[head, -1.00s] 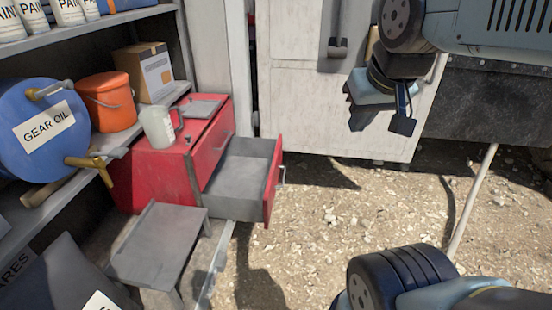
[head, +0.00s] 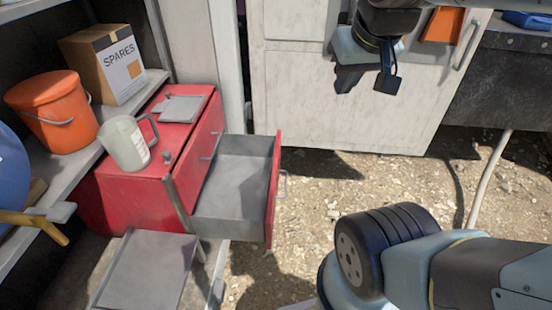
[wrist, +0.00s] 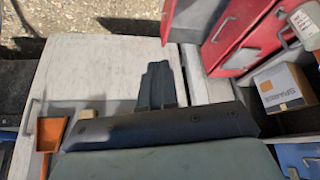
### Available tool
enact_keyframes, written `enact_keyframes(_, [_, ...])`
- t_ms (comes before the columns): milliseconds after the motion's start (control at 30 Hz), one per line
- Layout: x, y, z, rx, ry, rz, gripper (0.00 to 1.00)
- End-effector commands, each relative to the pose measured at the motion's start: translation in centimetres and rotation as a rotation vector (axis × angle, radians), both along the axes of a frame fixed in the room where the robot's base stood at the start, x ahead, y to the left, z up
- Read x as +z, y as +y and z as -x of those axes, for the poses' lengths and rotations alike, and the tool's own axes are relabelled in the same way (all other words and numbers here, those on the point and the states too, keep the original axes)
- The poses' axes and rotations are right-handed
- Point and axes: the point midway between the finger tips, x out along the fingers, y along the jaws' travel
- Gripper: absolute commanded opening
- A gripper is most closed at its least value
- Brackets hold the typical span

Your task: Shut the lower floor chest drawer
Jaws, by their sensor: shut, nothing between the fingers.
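The red floor chest (head: 125,190) stands at the left, below the shelf. Its open drawer (head: 235,185) is pulled out to the right, with an empty grey inside and a red front (head: 272,190) bearing a handle. The chest and drawer also show at the top of the wrist view, where the grey drawer inside (wrist: 192,20) is partly cut off. My gripper (head: 352,80) is shut and empty, above and to the right of the drawer, in front of the white cabinet and apart from the chest. Its dark fingers show in the wrist view (wrist: 158,85).
A pale jug (head: 125,145) stands on the chest. A grey step (head: 150,270) is in front of it. An orange bucket (head: 52,112) and a spares box (head: 110,62) sit on the shelf. The white cabinet (head: 330,120) stands behind. Gravel ground (head: 320,190) lies right of the drawer.

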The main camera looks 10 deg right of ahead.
Motion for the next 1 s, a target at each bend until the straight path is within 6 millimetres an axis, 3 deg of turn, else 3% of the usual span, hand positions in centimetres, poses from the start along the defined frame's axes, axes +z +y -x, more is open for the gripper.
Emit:
enact_keyframes(467, [-0.1, 0.0, -0.4, -0.008, 0.017, -0.009, 0.00])
enact_keyframes(667, [-1.5, 0.1, -2.5, -0.055, 0.123, -0.062, 0.00])
enact_keyframes(1000, [-5.5, 0.0, -7.8, -0.181, 0.370, -0.224, 0.00])
